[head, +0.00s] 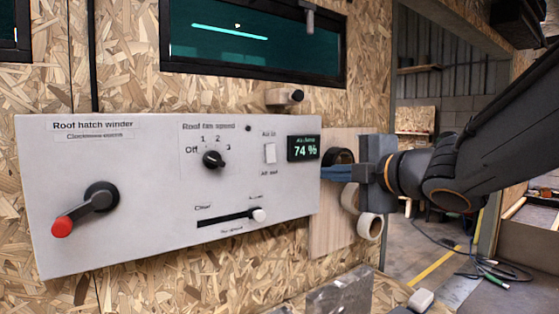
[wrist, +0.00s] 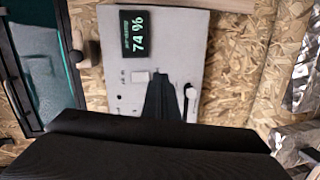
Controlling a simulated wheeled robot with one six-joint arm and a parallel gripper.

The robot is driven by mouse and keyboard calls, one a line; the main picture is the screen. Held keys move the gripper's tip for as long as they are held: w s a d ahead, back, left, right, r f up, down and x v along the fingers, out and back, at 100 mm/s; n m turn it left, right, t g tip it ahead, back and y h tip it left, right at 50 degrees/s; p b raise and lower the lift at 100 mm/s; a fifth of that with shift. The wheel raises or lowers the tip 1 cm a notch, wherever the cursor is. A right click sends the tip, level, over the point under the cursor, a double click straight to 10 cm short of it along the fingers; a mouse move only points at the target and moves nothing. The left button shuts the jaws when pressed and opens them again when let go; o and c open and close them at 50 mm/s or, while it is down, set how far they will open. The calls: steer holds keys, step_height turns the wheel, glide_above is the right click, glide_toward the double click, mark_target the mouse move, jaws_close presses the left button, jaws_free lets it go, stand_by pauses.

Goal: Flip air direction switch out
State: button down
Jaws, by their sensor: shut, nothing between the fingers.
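The air direction switch (head: 270,153) is a small white rocker on the grey-white control panel (head: 130,235), with "Air in" above it and "Air out" below. Which way it is tipped is too small to tell. My gripper (head: 323,173) is shut and empty, at the panel's right edge in the head view, right of the switch and apart from it. In the wrist view the dark fingers (wrist: 160,76) point towards the panel, and the switch (wrist: 141,77) shows just left of their tips.
A display (head: 303,148) reading 74 % sits right of the switch. A slider with a white knob (head: 259,215) is below, a fan dial (head: 213,159) left, and a red-knobbed crank (head: 85,208) at far left. Tape rolls (head: 369,226) hang beside the panel. A dark window (head: 255,45) is above.

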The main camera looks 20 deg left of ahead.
mark_target(272, 161)
steer(key=s+a+r+n+g+y, duration=0.1)
steer(key=s+a+r+n, duration=0.1)
steer(key=shift+s+a+r+n+y, duration=0.1)
steer(key=shift+a+r+n+y, duration=0.25)
steer(key=shift+n+y, duration=0.05)
steer(key=p+x, duration=0.3)
steer(key=x, duration=1.1)
steer(key=shift+f, duration=0.1)
steer(key=shift+f, duration=0.1)
steer(key=shift+w+a+f+b, duration=0.1)
steer(key=shift+w+f+b, duration=0.1)
steer(key=shift+b, duration=0.9)
steer(key=shift+r, duration=0.2)
steer(key=f+b+v, duration=0.2)
steer(key=f+v, duration=0.1)
steer(key=v, duration=1)
steer(key=shift+s+d+b, duration=0.3)
steer(key=shift+s+d, duration=0.05)
steer(key=shift+d, duration=0.05)
